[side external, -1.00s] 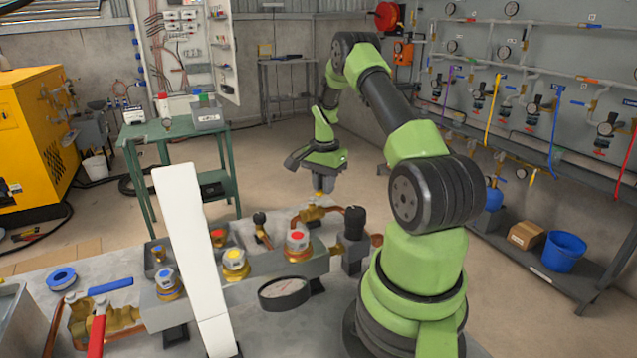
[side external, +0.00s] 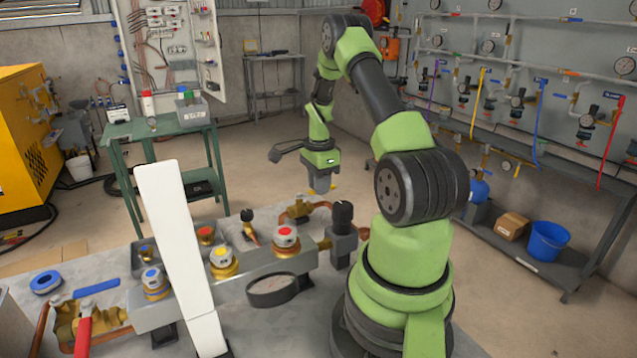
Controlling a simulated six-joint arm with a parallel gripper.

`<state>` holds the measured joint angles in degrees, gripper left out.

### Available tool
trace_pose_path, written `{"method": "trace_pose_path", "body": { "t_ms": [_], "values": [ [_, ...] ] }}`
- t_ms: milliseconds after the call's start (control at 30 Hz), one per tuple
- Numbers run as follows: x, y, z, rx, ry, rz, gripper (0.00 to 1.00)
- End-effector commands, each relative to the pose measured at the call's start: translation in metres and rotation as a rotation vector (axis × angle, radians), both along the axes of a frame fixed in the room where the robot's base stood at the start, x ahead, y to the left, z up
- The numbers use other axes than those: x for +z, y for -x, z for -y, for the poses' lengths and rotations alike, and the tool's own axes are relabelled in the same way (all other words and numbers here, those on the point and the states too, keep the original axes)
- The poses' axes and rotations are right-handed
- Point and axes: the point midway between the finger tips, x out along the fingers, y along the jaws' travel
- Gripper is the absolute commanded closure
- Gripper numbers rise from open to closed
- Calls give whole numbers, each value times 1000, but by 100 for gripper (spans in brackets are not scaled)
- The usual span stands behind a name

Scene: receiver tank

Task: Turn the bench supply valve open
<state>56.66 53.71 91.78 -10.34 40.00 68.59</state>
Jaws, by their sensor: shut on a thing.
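My gripper (side external: 320,187) hangs above the far edge of the bench, pointing down. It is shut on a small grey and yellowish thing that I cannot identify. Below it and to its left is a brass fitting (side external: 298,209) with a copper pipe; the gripper looks apart from it. A red-handled brass valve (side external: 84,325) is at the bench's near left. I cannot tell which is the bench supply valve.
A white upright panel (side external: 180,255) hides part of the bench. A black knob (side external: 342,217) stands right of the brass fitting. A blue lever (side external: 97,288) and blue tape roll (side external: 46,282) lie at left.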

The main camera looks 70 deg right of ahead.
Motion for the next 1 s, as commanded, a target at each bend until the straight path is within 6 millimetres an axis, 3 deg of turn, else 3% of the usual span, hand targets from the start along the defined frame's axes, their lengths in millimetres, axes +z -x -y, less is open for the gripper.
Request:
{"method": "trace_pose_path", "body": {
  "t_ms": [333, 367, 467, 767, 867, 1000],
  "values": [
    [1, 1, 1, -11, 1, 0, 100],
    [1, 1, 1, -12, 1, -1, 80],
    [1, 1, 1, -10, 1, -1, 57],
    [2, 1, 0, -7, 0, 0, 56],
    [10, 0, 1, -6, 3, 1, 56],
    [35, 0, 1, -7, 5, 3, 56]
  ]
}}
